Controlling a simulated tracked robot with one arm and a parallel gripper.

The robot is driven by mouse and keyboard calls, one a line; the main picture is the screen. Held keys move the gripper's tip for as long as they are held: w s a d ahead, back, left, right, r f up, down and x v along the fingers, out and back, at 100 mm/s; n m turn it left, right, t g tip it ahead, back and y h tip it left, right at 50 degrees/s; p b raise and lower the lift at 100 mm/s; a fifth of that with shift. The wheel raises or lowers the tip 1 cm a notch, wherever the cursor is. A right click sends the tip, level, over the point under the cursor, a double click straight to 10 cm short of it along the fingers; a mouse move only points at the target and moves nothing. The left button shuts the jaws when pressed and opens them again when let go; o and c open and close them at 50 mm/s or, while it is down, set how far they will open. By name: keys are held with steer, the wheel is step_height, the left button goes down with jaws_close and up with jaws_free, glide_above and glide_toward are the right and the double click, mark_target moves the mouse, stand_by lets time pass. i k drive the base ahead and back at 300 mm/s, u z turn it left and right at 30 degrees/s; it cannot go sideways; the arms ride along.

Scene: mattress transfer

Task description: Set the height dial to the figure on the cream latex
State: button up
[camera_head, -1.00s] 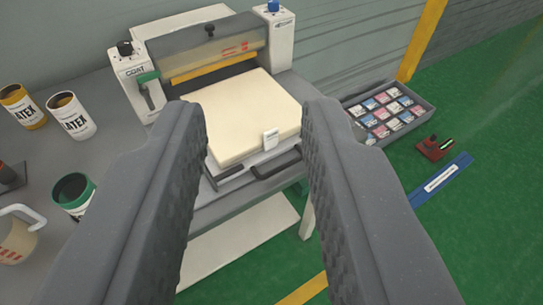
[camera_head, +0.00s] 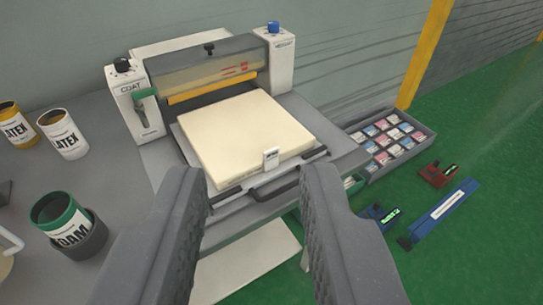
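A cream slab (camera_head: 245,135) lies on the tray of a coating machine (camera_head: 205,65). A small pale tag (camera_head: 271,158) stands at its front edge; its figure is too small to read. A blue knob (camera_head: 274,27) sits on the right white housing (camera_head: 281,65), whose label is not legible. A black knob (camera_head: 122,65) sits on the left housing marked COAT (camera_head: 135,105), above a green lever (camera_head: 145,100). A white can marked LATEX (camera_head: 64,135) stands at left. My gripper (camera_head: 257,178) is open and empty, its fingers either side of the tray's front in the picture.
A yellow LATEX can (camera_head: 15,125) and a green FOAM can (camera_head: 65,222) stand on the bench (camera_head: 110,175). A sample box (camera_head: 392,145) is right of the machine. A red device (camera_head: 437,174) and a blue bar (camera_head: 443,210) lie farther right.

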mark_target(273, 26)
steer(key=k, duration=1.3)
steer(key=z, duration=0.45)
steer(key=i, duration=2.55)
steer(key=u, duration=0.9)
steer(key=i, duration=0.45)
steer(key=u, duration=0.2)
